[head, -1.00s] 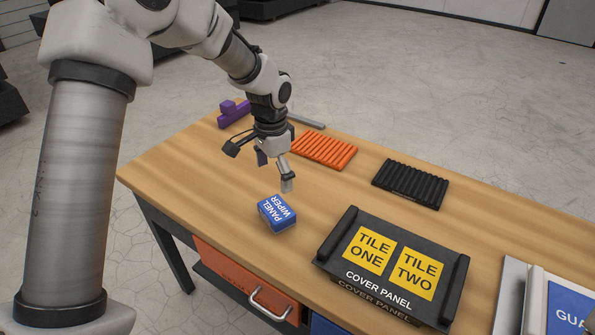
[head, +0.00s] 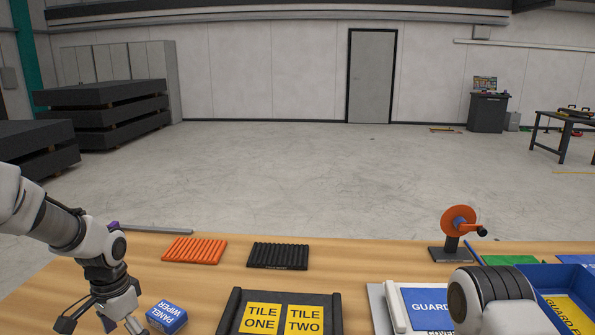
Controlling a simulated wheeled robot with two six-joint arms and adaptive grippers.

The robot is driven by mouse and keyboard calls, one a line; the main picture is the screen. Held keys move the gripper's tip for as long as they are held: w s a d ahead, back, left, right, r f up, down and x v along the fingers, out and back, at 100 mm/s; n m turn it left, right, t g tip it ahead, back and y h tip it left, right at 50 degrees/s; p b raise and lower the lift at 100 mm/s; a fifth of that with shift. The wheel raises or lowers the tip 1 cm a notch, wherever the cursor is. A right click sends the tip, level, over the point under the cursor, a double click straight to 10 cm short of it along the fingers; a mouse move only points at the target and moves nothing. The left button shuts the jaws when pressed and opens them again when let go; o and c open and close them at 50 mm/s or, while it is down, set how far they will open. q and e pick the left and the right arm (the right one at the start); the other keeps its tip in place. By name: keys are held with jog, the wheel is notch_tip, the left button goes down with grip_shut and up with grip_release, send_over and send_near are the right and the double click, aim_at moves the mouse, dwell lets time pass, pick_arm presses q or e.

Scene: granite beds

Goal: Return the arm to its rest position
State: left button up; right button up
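My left arm comes in from the left, and its gripper (head: 99,324) is at the bottom left over the wooden table. Its fingers are spread with nothing visible between them; the lower parts are near the frame's bottom edge. The blue panel wiper block (head: 167,317) lies on the table just right of the gripper, apart from it as far as I can tell. A rounded grey link of my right arm (head: 500,300) shows at the bottom right. The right gripper is out of view.
Orange ribbed rack (head: 195,250), black ribbed rack (head: 278,256) and black cover panel (head: 233,318) with two yellow tiles lie on the table (head: 340,262). A white guard piece (head: 398,312), blue tray (head: 540,272) and orange reel (head: 458,220) stand right. Open floor lies beyond.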

pick_arm(q)
jog(key=s+d+f+n, duration=0.1)
jog(key=s+d+f, duration=0.1)
jog(key=s+f, duration=0.7)
jog(key=s+d+f+n, duration=0.2)
jog(key=s+d+f, duration=0.1)
jog(key=s+f, duration=0.6)
jog(key=s+d+f+n, duration=0.2)
jog(key=s+d+f, duration=0.1)
jog(key=s+f, duration=0.6)
jog(key=shift+s+d+f+g, duration=0.25)
jog(key=shift+s+g, duration=0.05)
jog(key=shift+s, duration=0.5)
